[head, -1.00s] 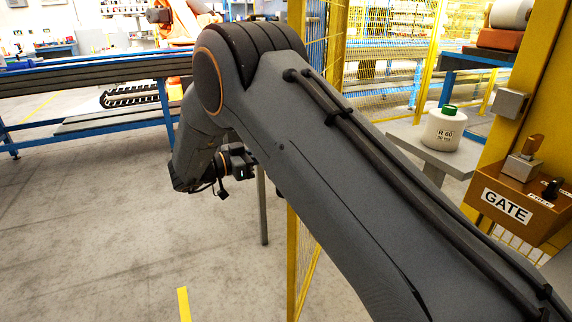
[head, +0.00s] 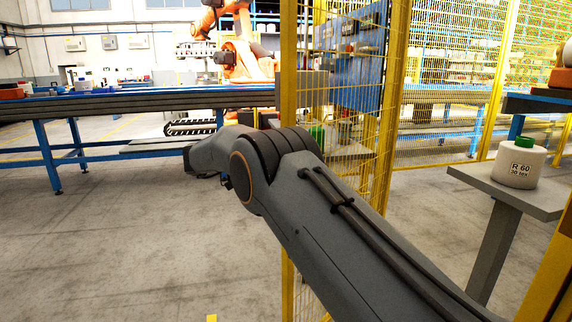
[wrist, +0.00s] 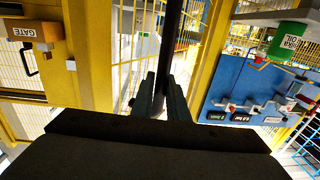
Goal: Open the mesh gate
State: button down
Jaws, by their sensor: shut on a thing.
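The mesh gate, a yellow-framed wire panel (head: 290,75), stands in the middle of the head view, partly hidden by my arm. Yellow posts and mesh (wrist: 122,62) also show in the wrist view. In the wrist view my gripper (wrist: 160,88) is shut on a dark upright bar (wrist: 171,35), which looks like the gate's handle. The bar runs up between the two fingers to the top of the picture. In the head view my arm reaches forward and left, and the fingers are hidden. An orange-brown box marked GATE (wrist: 32,32) is at the wrist view's upper left.
A long conveyor (head: 130,105) crosses behind at left. A blue tool board (wrist: 228,78) is right of the bar in the wrist view. The floor at left is clear.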

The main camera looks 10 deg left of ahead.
jog(key=shift+w+a+b, duration=0.45)
jog(key=shift+w+b, duration=0.1)
jog(key=shift+w, duration=0.05)
jog(key=c, duration=1.7)
grip_release()
jog(key=shift+a, duration=0.1)
jog(key=shift+s, duration=0.1)
jog(key=shift+b+v, duration=1.1)
jog(key=shift+v, duration=2.8)
